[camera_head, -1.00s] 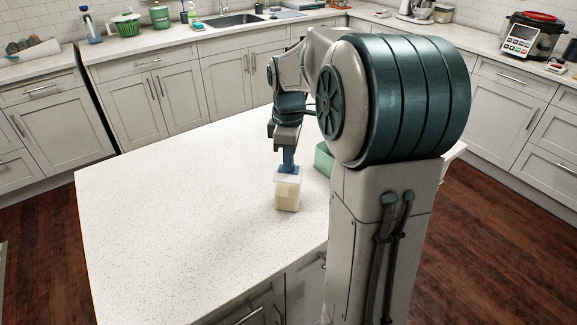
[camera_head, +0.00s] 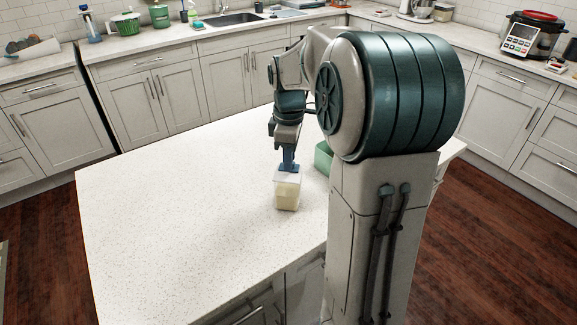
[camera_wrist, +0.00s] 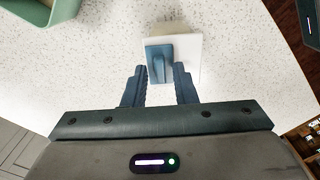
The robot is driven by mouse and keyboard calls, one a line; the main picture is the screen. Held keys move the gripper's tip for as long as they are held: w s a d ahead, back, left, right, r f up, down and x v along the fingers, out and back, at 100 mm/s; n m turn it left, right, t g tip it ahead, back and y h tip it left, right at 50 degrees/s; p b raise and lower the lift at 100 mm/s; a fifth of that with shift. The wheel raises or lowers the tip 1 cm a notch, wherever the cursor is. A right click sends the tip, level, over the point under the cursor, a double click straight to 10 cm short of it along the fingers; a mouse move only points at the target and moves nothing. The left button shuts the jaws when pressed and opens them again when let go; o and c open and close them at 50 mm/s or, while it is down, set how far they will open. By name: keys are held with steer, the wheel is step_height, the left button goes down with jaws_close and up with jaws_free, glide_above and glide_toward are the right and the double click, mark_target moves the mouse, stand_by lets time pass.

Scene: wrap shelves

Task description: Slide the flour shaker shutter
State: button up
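The flour shaker (camera_head: 287,193) stands upright on the pale speckled counter, a clear box with cream-coloured flour inside. Its square white lid (camera_wrist: 188,58) shows from above in the wrist view. The blue shutter (camera_wrist: 152,56) lies on the left part of the lid, with a raised ridge along it. My gripper (camera_wrist: 160,70) is open, with its two blue fingers apart on either side of the ridge's near end. In the head view my gripper (camera_head: 288,166) is down at the top of the shaker. Whether the fingers touch the shutter cannot be told.
A green open box (camera_head: 323,158) stands just right of the shaker, partly hidden by my arm; its corner also shows at upper left in the wrist view (camera_wrist: 45,15). The counter (camera_head: 170,210) left of the shaker is clear.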

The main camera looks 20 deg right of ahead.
steer(key=shift+r+p, duration=2.95)
steer(key=shift+r, duration=0.6)
steer(key=shift+f, duration=0.1)
